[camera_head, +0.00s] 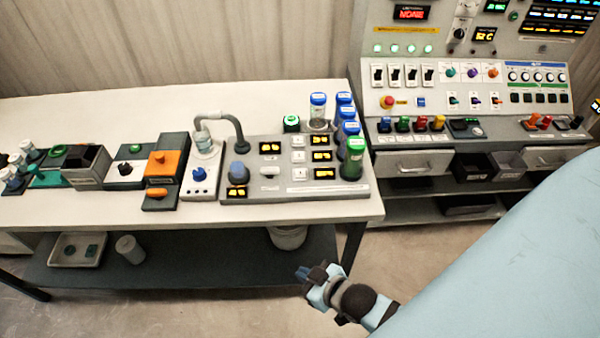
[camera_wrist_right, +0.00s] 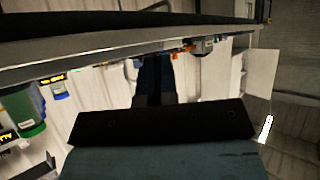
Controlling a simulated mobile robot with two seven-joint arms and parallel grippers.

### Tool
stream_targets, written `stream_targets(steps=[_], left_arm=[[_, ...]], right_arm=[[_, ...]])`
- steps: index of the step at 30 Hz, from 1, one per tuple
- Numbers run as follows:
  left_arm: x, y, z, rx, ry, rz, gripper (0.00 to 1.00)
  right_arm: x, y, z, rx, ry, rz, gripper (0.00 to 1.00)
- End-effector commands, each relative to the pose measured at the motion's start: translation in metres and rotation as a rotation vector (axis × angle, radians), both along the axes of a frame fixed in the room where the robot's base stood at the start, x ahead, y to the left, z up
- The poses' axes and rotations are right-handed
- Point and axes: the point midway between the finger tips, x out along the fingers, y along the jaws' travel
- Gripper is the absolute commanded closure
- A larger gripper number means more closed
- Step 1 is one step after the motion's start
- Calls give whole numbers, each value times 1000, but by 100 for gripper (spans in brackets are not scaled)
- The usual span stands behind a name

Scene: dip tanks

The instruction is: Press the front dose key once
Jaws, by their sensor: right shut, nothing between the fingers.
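The dosing panel (camera_head: 278,193) is a grey slab at the right end of the white bench. Three white keys stand in a column on it, each beside a small amber display. The front key (camera_head: 300,173) is the one nearest the bench's front edge. My right gripper (camera_head: 305,272) is in front of the bench, lower than its top in the picture and well apart from the keys. It is shut and empty. Its dark fingers also show in the right wrist view (camera_wrist_right: 153,75), where I cannot make out the keys. My left gripper is not in view.
Blue-capped bottles (camera_head: 347,128) and a green bottle (camera_head: 353,160) stand at the panel's right. A curved grey spout (camera_head: 235,125) rises behind it. The bench (camera_head: 290,212) has a lower shelf. A control console (camera_head: 470,70) stands at the right.

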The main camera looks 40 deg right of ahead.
Motion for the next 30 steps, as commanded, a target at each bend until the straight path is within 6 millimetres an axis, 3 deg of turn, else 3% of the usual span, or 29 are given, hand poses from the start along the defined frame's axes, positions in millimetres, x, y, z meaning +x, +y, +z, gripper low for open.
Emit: stream_targets(steps=[4, 9, 12, 15, 17, 22, 27, 30], left_arm=[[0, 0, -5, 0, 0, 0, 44], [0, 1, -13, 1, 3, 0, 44], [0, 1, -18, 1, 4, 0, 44], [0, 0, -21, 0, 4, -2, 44], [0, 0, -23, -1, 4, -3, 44], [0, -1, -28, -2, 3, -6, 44], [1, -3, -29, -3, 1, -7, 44], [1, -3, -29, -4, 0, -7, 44]], right_arm=[[55, -15, 30, -176, -247, 99, 100], [129, -19, 94, -506, -697, 388, 100], [157, -17, 121, -719, -910, 625, 100], [179, -24, 132, -954, -1039, 895, 100], [192, -37, 132, -1104, -1065, 1061, 100], [232, -102, 132, -1507, -941, 1443, 100], [255, -155, 140, -1728, -760, 1602, 100], [260, -168, 143, -1777, -707, 1632, 100]])
